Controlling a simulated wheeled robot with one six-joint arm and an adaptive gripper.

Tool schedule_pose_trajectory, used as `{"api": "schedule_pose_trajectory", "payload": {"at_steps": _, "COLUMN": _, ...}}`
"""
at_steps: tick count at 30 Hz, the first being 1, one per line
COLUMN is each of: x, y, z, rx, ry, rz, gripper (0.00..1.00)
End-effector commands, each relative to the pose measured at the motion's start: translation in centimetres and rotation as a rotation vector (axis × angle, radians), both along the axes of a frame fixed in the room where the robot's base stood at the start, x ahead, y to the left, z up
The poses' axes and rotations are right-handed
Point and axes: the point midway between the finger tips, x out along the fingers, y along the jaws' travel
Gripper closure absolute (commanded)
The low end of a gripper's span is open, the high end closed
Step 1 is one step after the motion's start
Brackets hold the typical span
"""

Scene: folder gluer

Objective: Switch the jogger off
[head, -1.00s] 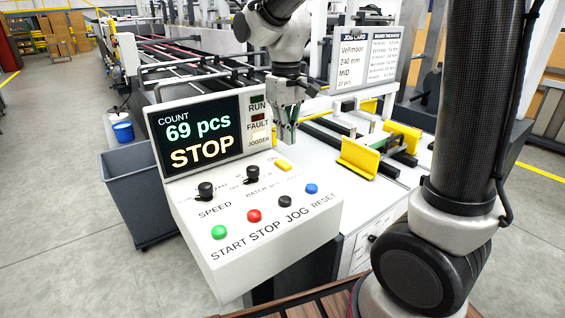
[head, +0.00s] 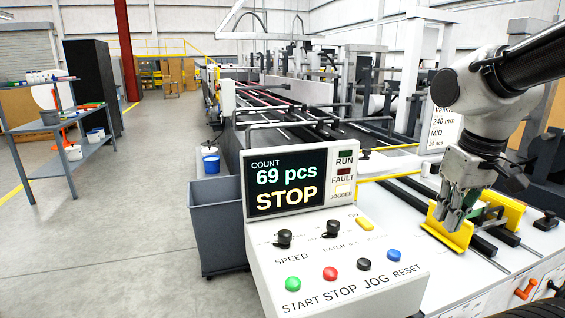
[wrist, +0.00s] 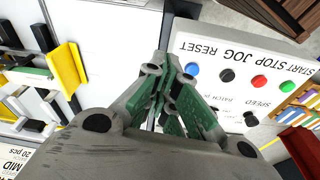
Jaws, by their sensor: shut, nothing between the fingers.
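The control panel (head: 330,255) stands in the middle of the head view. Its display (head: 287,181) reads 69 pcs and STOP. A pale yellow lamp (head: 341,188) marked JOGGER looks lit, below the dark RUN and FAULT lamps. A yellow switch (head: 365,223) sits at the panel's upper right, its small label hard to read. My gripper (head: 453,222) is shut and empty, right of the panel, in front of a yellow guide in the picture. In the wrist view the shut fingers (wrist: 163,62) are left of the panel's buttons; I cannot make out the yellow switch there.
Black knobs (head: 284,239) and the START (head: 293,284), STOP, JOG and RESET buttons share the panel. Yellow guides (head: 447,233) and dark rails lie to the right. A grey bin (head: 217,225) stands left of the panel. The floor further left is open up to a shelf (head: 60,150).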

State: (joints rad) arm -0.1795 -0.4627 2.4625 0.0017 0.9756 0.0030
Motion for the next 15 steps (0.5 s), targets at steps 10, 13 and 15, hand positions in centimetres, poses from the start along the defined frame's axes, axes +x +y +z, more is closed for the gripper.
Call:
{"api": "schedule_pose_trajectory", "payload": {"at_steps": 10, "x": -5.1, "y": -4.1, "z": 2.5, "rx": 0.020, "ry": -0.199, "rz": -0.161, "gripper": 1.00}}
{"api": "schedule_pose_trajectory", "payload": {"at_steps": 13, "x": -5.3, "y": -4.5, "z": 2.8, "rx": 0.019, "ry": -0.212, "rz": -0.179, "gripper": 1.00}}
{"api": "schedule_pose_trajectory", "payload": {"at_steps": 15, "x": -5.3, "y": -4.5, "z": 2.7, "rx": 0.019, "ry": -0.210, "rz": -0.181, "gripper": 1.00}}
